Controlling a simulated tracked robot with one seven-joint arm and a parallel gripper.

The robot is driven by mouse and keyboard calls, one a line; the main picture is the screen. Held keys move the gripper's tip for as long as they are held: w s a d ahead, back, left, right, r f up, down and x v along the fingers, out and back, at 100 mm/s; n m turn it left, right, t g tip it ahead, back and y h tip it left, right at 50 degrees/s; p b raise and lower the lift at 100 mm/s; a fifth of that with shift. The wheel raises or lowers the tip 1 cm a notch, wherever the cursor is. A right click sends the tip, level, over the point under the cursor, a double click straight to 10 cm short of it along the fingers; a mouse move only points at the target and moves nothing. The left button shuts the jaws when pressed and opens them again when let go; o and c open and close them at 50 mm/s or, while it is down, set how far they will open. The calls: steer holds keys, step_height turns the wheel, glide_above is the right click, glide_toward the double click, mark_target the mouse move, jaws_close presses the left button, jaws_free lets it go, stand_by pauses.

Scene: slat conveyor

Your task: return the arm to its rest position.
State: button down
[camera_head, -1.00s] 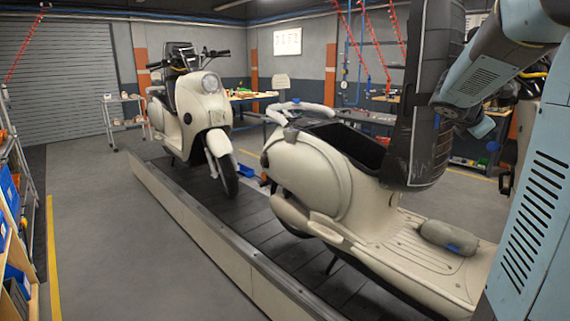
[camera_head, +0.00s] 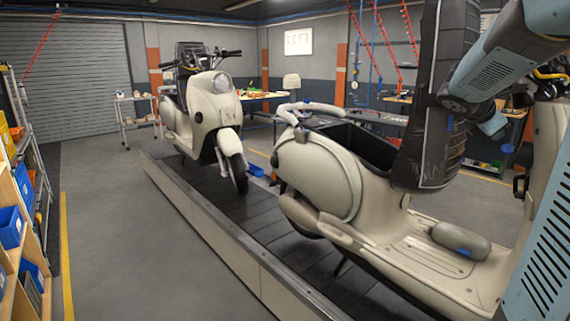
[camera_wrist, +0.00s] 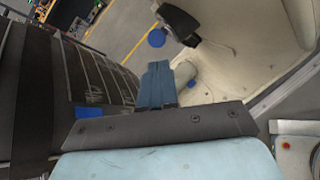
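My gripper (camera_wrist: 157,80) shows in the wrist view as two blue-grey fingers side by side, shut with nothing seen between them. In the head view my arm comes in from the upper right, bent beside the tall black seat (camera_head: 436,120) of the near cream scooter (camera_head: 325,190). The seat stands raised over an open dark compartment (camera_head: 370,146). In the wrist view the black seat (camera_wrist: 75,85) fills the left side, close to the fingers; I cannot tell whether they touch. The fingertips are hard to make out in the head view.
A grey roll (camera_head: 460,239) with a blue tab lies on the near scooter's footboard. A second cream scooter (camera_head: 212,110) stands farther along the slat conveyor (camera_head: 225,222). A shelf with blue bins (camera_head: 10,228) is at the left edge. The floor between shelf and conveyor is clear.

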steer(key=s+a+f+m+y, duration=0.3)
steer(key=s+a+m, duration=0.3)
steer(key=a, duration=0.3)
steer(key=s+a+f+m+y, duration=0.3)
steer(key=s+a+m+y, duration=0.1)
steer(key=s+a, duration=0.5)
steer(key=s+a+f+m+y, duration=0.3)
steer(key=s+a+m, duration=0.4)
steer(key=a, duration=0.3)
steer(key=shift+s+a+f+m+t+y, duration=0.3)
steer(key=shift+s+f+y, duration=0.1)
steer(key=shift+s, duration=0.1)
